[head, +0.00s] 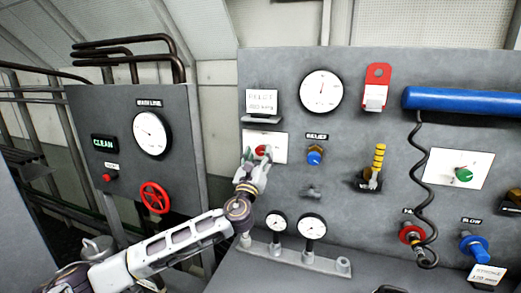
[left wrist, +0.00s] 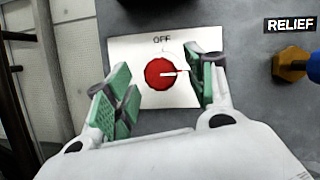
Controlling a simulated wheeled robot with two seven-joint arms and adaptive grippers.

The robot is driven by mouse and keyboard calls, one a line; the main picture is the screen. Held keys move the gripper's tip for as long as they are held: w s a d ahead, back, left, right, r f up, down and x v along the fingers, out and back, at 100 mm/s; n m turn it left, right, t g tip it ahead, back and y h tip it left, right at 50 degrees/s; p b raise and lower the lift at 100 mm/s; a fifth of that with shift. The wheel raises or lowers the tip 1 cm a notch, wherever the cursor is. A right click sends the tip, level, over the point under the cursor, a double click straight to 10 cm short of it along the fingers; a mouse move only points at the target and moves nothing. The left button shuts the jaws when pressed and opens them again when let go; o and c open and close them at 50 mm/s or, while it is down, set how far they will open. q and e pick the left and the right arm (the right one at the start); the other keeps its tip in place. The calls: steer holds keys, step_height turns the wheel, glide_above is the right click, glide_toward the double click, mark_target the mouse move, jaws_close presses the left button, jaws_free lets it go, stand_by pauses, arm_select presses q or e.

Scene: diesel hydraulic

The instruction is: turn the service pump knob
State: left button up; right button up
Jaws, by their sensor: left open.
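The red knob (left wrist: 160,74) sits on a white plate (left wrist: 128,52) with "OFF" written above it. Its white pointer line points right in the left wrist view. In the head view the red knob (head: 262,150) is partly hidden by my left gripper (head: 256,158). My left gripper (left wrist: 160,90) is open, with its green-padded fingers to the left and right of the knob. No contact with the knob shows. My right gripper is not in view.
A blue relief knob (head: 314,156) is right of the white plate. A gauge (head: 321,91) and a small sign (head: 262,103) are above. Two small gauges (head: 312,226) stand below on a rail. A left panel (head: 90,130) carries a red handwheel (head: 154,197).

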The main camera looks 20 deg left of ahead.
arm_select(q)
steer(key=shift+x, duration=1.1)
steer(key=shift+w+r, duration=0.1)
steer(key=shift+w, duration=0.2)
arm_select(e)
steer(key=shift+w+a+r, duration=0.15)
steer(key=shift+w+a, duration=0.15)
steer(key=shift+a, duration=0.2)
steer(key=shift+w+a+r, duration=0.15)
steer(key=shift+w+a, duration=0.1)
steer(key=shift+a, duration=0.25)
arm_select(q)
steer(key=shift+c, duration=0.5)
steer(key=c, duration=1)
steer(key=shift+o, duration=0.2)
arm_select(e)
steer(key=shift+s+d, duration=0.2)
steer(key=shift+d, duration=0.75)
